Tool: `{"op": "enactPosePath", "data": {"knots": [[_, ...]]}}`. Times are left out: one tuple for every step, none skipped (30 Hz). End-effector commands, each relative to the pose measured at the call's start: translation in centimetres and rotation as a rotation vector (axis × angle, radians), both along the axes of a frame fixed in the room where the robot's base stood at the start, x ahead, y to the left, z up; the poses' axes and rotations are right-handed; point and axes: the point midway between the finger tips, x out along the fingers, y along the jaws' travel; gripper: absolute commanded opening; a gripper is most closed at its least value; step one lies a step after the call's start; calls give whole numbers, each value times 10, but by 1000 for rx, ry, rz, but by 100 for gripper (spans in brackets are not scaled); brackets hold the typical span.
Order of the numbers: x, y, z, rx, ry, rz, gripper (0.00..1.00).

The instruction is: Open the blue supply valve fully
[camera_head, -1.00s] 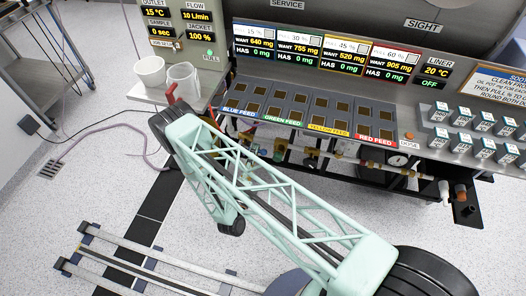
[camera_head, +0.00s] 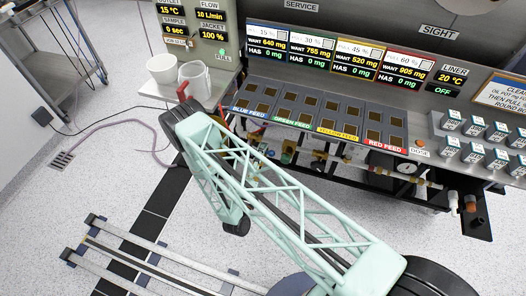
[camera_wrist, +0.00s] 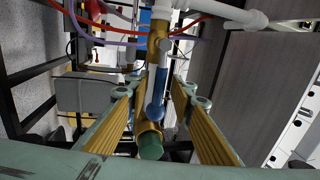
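In the wrist view, a blue handle (camera_wrist: 160,88) hangs along a brass pipe fitting (camera_wrist: 157,45) and ends in a rounded blue tip. I take it for the blue supply valve's handle. My gripper (camera_wrist: 158,93) is open, with its yellow ribbed fingers on either side of the handle and gaps visible on both sides. I cannot tell the depth between the fingertips and the handle. A green rounded part (camera_wrist: 150,146) shows below it, between the fingers. In the head view, the blue feed label (camera_head: 249,109) marks the console's left end; my arm and the console hide the gripper.
Red and purple hoses (camera_wrist: 95,28) and a white pipe (camera_wrist: 235,14) cross the top of the wrist view. A dark frame bar (camera_wrist: 30,75) stands at left. In the head view, the blue-feed screen (camera_head: 268,43) reads HAS 0 mg. White cups (camera_head: 193,76) stand on the left shelf.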

Motion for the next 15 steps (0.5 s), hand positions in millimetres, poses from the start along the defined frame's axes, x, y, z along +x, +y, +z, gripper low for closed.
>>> {"op": "enactPosePath", "data": {"knots": [[0,0,0,0,0,0,22],[0,0,0,0,0,0,22],[-1,1,0,0,0,0,22],[-1,1,0,0,0,1,22],[-2,1,-1,0,0,1,22],[-3,2,-1,0,0,1,22],[-4,2,-1,0,1,1,22],[-5,3,-1,0,1,2,22],[-6,4,-2,0,1,2,22],[-8,4,-2,0,1,2,22],[-9,5,-2,0,1,2,22],[-11,5,-3,0,1,2,22],[-13,6,-3,0,1,1,22],[-15,7,-4,0,0,2,22],[-18,9,-4,0,1,2,22]]}}
